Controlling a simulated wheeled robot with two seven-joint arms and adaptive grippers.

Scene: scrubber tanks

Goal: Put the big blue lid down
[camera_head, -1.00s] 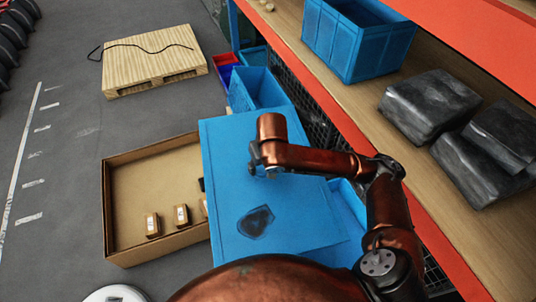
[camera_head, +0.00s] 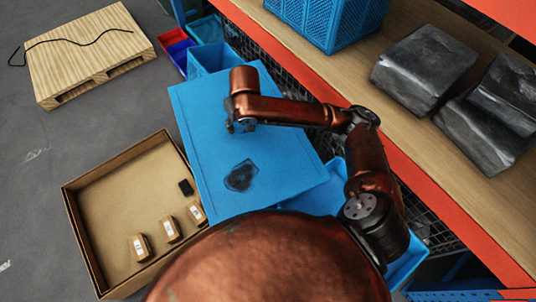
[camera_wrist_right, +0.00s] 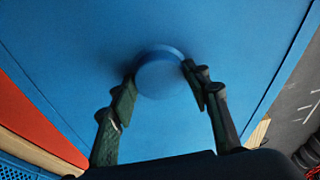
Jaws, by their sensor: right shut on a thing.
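The big blue lid (camera_head: 285,172) is a flat rectangular panel with a dark patch on its top. It is in the middle of the head view, in front of the shelf. My right gripper (camera_head: 240,127) is over its upper part. In the right wrist view, the fingers of my right gripper (camera_wrist_right: 160,84) are shut on a round blue knob (camera_wrist_right: 160,76) on the lid (camera_wrist_right: 70,50). Parts of a blue bin (camera_head: 332,192) show past the lid's right edge; I cannot tell whether the lid touches it. My left gripper is not in view.
An open cardboard box (camera_head: 95,200) with small packages and a dark item stands left of the lid. An orange-edged shelf (camera_head: 370,125) on the right holds a blue crate (camera_head: 325,20) and dark wrapped bundles (camera_head: 425,65). A wooden pallet (camera_head: 90,50) lies at upper left. Floor shows between.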

